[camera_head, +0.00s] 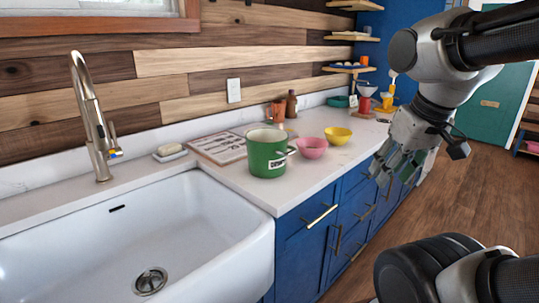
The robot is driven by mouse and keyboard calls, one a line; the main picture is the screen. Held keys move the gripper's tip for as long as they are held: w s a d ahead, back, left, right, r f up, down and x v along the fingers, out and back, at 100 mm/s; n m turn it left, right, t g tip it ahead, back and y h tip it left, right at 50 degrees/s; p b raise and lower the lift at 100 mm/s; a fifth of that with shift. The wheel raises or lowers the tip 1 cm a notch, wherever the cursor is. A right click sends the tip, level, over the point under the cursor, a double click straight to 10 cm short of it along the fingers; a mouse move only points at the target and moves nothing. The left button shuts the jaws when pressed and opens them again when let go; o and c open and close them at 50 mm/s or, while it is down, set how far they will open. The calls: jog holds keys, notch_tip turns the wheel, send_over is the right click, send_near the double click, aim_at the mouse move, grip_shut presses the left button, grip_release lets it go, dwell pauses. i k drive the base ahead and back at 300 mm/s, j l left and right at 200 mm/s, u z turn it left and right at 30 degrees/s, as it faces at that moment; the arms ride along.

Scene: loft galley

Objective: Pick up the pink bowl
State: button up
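The pink bowl (312,148) stands upright on the white counter, between a green pot and a yellow bowl. It looks empty, and nothing covers it from this view. My gripper (383,170) is in front of the counter, to the right of the pink bowl and apart from it. Its fingers point down and to the left. The fingers look spread with nothing held between them.
The green pot (267,154) stands close left of the pink bowl, and the yellow bowl (338,135) close behind right. A board (218,147) lies behind the pot. The sink (130,240) is at left. Free counter (290,182) lies in front of the bowl.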

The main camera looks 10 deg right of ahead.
aim_at(311, 147)
jog(key=i+l+u, duration=0.1)
jog(key=l, duration=0.25)
jog(key=i+l, duration=0.2)
jog(key=l, duration=0.2)
jog(key=i+l+u, duration=0.15)
jog(key=l, duration=0.2)
jog(key=i+l+u, duration=0.1)
jog(key=l, duration=0.3)
jog(key=i+l, duration=0.1)
jog(key=l, duration=0.25)
jog(key=u, duration=0.05)
